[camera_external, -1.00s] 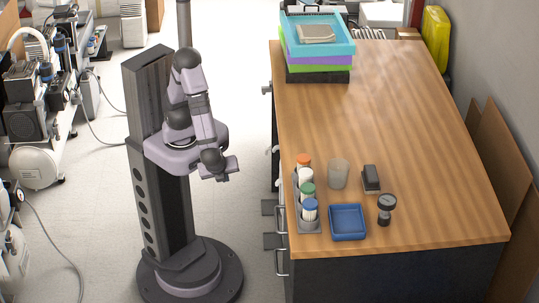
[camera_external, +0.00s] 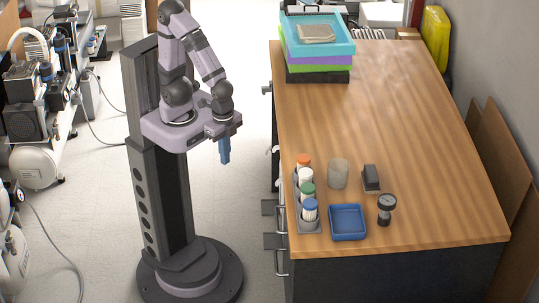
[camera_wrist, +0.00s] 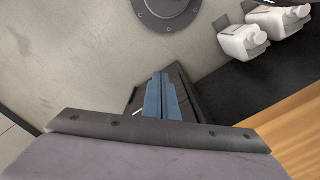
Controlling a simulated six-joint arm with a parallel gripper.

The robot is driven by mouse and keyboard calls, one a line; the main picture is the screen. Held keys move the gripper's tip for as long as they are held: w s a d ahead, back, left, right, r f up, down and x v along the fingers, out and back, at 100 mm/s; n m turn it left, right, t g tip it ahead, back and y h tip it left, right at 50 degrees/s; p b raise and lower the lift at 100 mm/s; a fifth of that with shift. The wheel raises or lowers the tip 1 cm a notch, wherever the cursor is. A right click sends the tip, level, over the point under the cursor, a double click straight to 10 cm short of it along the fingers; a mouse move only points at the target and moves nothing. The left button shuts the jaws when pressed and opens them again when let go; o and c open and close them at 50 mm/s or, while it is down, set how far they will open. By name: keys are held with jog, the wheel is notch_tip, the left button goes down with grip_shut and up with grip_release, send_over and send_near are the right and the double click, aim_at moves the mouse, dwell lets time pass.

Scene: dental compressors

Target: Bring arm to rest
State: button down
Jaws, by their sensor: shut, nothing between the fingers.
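My gripper (camera_external: 224,157) hangs below my wrist over the floor, to the left of the workbench, with its blue fingers pointing down. The fingers are shut with nothing between them. They also show close together in the wrist view (camera_wrist: 161,98). My arm is folded up and bent above its column, clear of the bench.
The wooden workbench (camera_external: 420,140) stands to the right. On it are a rack of capped bottles (camera_external: 307,205), a blue tray (camera_external: 347,237), a beaker (camera_external: 338,174), a gauge (camera_external: 386,207) and stacked coloured trays (camera_external: 318,62). Compressors (camera_external: 35,165) stand at the left. Floor around my base is clear.

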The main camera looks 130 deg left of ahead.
notch_tip(320, 180, up, 9)
jog(key=p, duration=0.6)
jog(key=shift+f, duration=0.2)
dwell(0.5)
